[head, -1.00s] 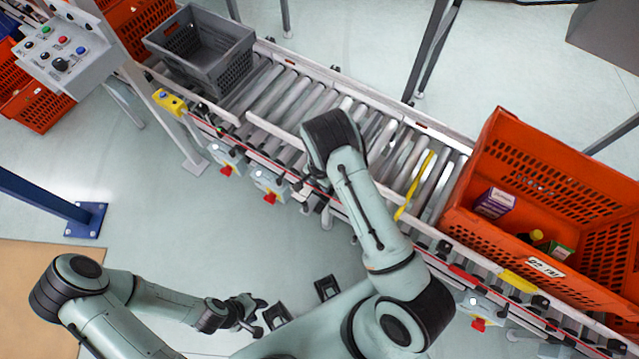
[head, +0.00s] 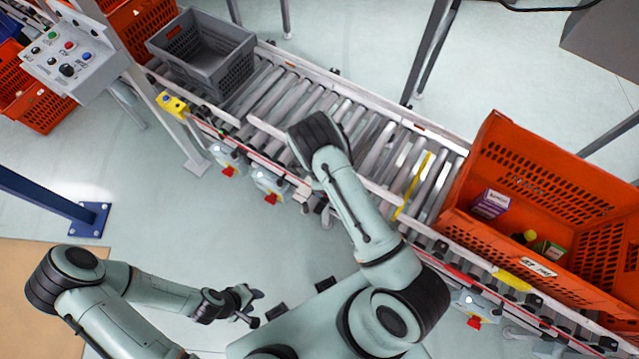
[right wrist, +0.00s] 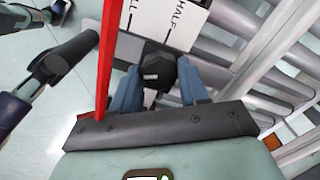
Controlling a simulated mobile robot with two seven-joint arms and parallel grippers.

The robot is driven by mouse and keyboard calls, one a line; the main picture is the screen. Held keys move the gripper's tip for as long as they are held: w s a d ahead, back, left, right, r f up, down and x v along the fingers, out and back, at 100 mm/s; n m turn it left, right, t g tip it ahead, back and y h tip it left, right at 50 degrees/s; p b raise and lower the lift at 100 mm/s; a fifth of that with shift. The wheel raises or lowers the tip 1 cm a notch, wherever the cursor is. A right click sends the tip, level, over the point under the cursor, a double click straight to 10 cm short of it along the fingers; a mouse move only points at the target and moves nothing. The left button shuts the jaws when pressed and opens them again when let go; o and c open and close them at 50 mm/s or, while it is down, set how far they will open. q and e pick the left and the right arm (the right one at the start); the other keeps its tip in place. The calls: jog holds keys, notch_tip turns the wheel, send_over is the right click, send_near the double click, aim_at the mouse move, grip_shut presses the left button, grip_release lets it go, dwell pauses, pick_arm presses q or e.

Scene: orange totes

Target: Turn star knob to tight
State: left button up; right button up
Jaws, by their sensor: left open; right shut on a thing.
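The star knob (right wrist: 157,73) is black and shows in the right wrist view, below a white label plate (right wrist: 160,20) with dark lettering, part of which reads HALF. My right gripper (right wrist: 160,88) has its two blue fingers on either side of the knob and is shut on it. In the head view my right arm and conveyor parts mostly hide the right gripper, and I cannot make out the knob there. My left gripper (head: 254,308) is open and empty over the floor at lower left. I cannot tell which way the knob points.
A roller conveyor (head: 376,157) runs diagonally, carrying a grey crate (head: 238,75) and an orange tote (head: 483,222) with small boxes. A control box (head: 88,75) stands at upper left. In the right wrist view a red strip (right wrist: 106,60) passes left of the knob.

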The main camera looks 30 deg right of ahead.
jog(key=m+p, duration=0.1)
jog(key=m, duration=0.2)
jog(key=m+p, duration=0.2)
jog(key=m, duration=0.1)
jog(key=shift+w+r+m, duration=0.15)
jog(key=shift+m, duration=0.85)
pick_arm(q)
jog(key=w+r, duration=0.5)
jog(key=shift+t, duration=0.4)
pick_arm(e)
jog(key=shift+m, duration=1.2)
pick_arm(q)
jog(key=shift+w, duration=0.1)
pick_arm(e)
jog(key=o, duration=1.1)
jog(key=shift+c, duration=0.2)
notch_tip(320, 180, up, 13)
